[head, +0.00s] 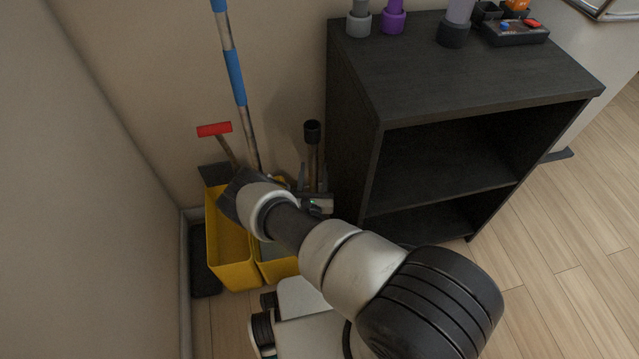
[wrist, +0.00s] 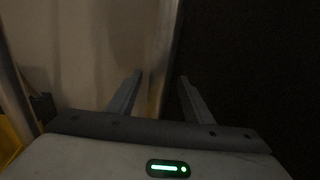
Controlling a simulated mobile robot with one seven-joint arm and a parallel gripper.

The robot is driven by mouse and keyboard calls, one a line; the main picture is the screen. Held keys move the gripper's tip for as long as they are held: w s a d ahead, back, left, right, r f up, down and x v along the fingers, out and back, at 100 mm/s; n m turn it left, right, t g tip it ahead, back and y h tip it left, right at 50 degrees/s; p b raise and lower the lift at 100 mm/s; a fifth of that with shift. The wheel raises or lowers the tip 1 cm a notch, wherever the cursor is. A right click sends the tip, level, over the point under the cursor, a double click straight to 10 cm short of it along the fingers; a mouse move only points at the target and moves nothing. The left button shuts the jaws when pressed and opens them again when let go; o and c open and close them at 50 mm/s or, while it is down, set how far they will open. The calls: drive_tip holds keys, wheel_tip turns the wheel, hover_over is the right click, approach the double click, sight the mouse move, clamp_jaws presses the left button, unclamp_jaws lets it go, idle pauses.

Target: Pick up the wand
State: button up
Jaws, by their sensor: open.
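Which item is the wand is not certain. The likeliest is a slim brownish stick with a black cylindrical top (head: 312,132), standing upright by the wall, left of the dark shelf. Its lower part is hidden behind my gripper (head: 312,178). In the wrist view my gripper (wrist: 160,77) is open, with its two fingers apart. A dim brownish vertical strip (wrist: 160,85) shows between the fingertips; I cannot tell whether it is the stick or the wall by the shelf's edge. Nothing is visibly clamped.
The dark shelf (head: 450,75) stands close on the right, with several bottles on top. A blue and silver pole (head: 236,85) and a red-handled tool (head: 214,129) stand to the left. Open floor (head: 575,250) lies at right.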

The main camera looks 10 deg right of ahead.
drive_tip(key=shift+w+d, duration=0.1)
drive_tip(key=shift+w, duration=0.3)
clamp_jaws()
drive_tip(key=shift+r, duration=0.1)
